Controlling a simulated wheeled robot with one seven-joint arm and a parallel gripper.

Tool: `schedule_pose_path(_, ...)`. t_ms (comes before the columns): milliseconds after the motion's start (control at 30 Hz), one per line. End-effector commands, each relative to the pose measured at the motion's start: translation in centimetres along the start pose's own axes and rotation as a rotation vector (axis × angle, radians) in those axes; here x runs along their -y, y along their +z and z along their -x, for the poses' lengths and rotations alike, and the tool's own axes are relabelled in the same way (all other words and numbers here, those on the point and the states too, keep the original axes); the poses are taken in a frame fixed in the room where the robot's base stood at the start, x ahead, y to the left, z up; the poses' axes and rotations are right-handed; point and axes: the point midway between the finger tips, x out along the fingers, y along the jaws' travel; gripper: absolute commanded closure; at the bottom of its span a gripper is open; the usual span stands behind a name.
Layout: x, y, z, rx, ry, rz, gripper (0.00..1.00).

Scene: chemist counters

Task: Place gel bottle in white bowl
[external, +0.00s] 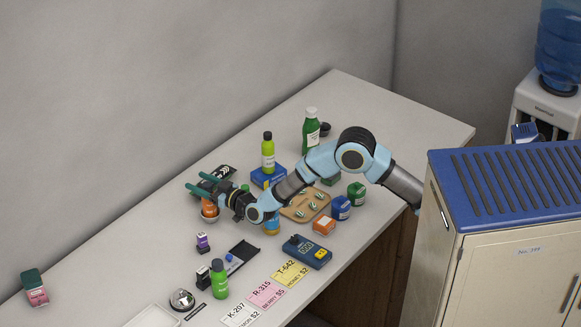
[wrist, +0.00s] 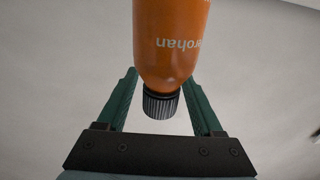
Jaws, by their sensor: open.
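An orange bottle with a ribbed black cap (wrist: 168,45) fills the upper middle of the wrist view, cap downward in that picture. Its label is partly readable; the word gel does not show. My gripper (wrist: 162,98) is open, with one green finger on each side of the cap; I cannot tell whether they touch it. In the external view my gripper (external: 200,184) points left over the counter's back part. An orange thing (external: 209,207), probably this bottle, shows just below it. I cannot make out a white bowl with certainty.
On the counter (external: 130,285) stand a green bottle (external: 219,280), a yellow-green bottle (external: 268,155), a purple-labelled bottle (external: 202,243) and a wooden tray (external: 297,211). Price cards (external: 265,294) lie along the front. A white tray (external: 150,318) is at the bottom edge. The left part has free room.

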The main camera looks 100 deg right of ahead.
Motion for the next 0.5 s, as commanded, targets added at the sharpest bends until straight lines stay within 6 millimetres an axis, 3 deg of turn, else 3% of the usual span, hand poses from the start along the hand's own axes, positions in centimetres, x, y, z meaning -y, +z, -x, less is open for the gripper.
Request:
schedule_pose_path(33,0.0,-0.9,0.0,0.0,0.0,0.0,0.32)
schedule_pose_path(100,0.1,-0.2,1.3,0.002,-0.002,0.0,0.32)
schedule_pose_path(500,0.1,-0.2,9.6,-0.001,-0.002,0.0,0.32)
